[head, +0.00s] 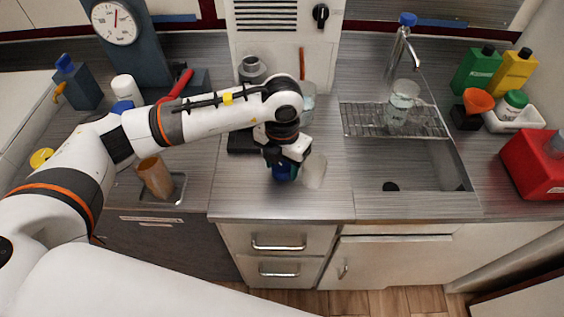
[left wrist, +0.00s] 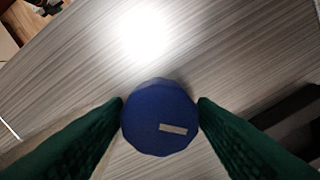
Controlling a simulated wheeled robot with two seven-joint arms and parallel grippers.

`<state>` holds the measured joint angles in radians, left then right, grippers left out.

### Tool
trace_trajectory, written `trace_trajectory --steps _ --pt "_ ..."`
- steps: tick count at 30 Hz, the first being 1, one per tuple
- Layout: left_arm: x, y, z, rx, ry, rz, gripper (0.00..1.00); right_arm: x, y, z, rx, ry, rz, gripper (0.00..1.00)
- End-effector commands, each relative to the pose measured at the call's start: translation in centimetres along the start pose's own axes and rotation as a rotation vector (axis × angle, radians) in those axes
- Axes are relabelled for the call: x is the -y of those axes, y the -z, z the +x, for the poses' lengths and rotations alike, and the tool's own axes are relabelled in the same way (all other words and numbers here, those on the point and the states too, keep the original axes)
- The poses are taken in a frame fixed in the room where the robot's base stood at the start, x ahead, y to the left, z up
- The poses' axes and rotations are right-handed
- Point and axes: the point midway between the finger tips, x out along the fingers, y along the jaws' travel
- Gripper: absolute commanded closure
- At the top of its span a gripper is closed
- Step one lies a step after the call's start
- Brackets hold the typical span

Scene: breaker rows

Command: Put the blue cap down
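The blue cap (left wrist: 160,117) is round with a pale strip on its top. In the left wrist view it sits between the two dark green fingers of my left gripper (left wrist: 160,112), which touch it on both sides. In the head view my left gripper (head: 284,163) points down over the counter near its front edge, with the blue cap (head: 284,173) just below it. I cannot tell whether the cap touches the counter. My right gripper is in neither view.
A translucent cup (head: 315,171) stands close to the right of my left gripper. The sink (head: 402,170) lies further right, with a glass jar (head: 402,100) on its rack. A brown cup (head: 155,177) stands at the left. The counter (head: 332,203) in front is clear.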

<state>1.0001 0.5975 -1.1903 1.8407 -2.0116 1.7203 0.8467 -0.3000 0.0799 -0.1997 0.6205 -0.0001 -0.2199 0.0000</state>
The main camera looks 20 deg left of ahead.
Motion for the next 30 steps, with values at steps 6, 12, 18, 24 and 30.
trace_trajectory --steps 6,12,18,24,30 --pt "0.0 0.0 -0.2 0.000 0.000 0.000 0.48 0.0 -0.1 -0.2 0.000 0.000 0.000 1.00" --pt "0.0 0.1 -3.1 -0.002 0.000 0.000 0.48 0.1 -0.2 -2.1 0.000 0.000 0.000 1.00" --pt "0.0 0.1 -7.7 -0.003 0.000 0.000 0.48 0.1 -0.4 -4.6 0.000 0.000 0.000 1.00" --pt "0.0 0.0 -11.0 -0.001 0.000 0.000 0.48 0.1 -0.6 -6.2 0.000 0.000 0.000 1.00" --pt "0.0 0.0 -12.3 -0.001 0.000 -0.001 0.48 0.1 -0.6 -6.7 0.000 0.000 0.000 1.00"
